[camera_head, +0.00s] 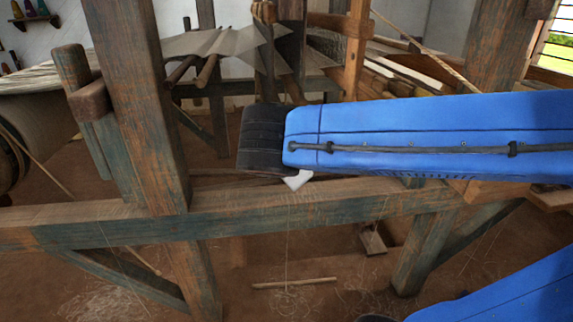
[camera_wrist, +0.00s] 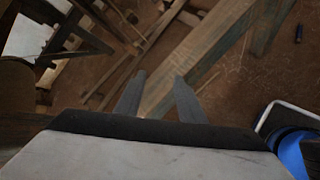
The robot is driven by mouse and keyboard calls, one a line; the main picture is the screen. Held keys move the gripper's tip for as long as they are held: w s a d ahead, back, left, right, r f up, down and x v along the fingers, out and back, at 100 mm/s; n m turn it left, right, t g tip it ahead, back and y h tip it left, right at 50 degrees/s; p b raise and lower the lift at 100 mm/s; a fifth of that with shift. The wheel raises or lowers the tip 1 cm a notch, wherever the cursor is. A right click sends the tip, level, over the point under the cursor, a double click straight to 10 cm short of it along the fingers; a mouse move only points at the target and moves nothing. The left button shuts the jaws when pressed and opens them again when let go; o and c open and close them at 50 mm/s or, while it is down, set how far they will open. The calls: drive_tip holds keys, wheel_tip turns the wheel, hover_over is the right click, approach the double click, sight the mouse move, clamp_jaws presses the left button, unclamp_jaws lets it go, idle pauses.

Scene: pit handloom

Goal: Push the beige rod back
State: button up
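The loom's thick upright post (camera_head: 145,110) and long lower beam (camera_head: 240,220) stand close to my arm. A small wooden block (camera_head: 373,240) lies on the floor beyond the rod. Loose threads hang down near the beam.

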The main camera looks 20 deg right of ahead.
idle(0.4)
drive_tip(key=n+t, duration=0.9)
drive_tip(key=n, duration=0.1)
approach(205, 74)
drive_tip(key=shift+a+f+x, duration=0.1)
drive_tip(key=shift+f+x, duration=0.1)
drive_tip(key=shift+x, duration=2.15)
drive_tip(key=shift+a+f+x, duration=0.1)
drive_tip(key=shift+f+x, duration=0.05)
drive_tip(key=shift+x, duration=2.15)
drive_tip(key=shift+a+f+x, duration=0.1)
drive_tip(key=shift+f+x, duration=0.1)
drive_tip(key=shift+x, duration=2.15)
drive_tip(key=shift+w, duration=0.1)
clamp_jaws()
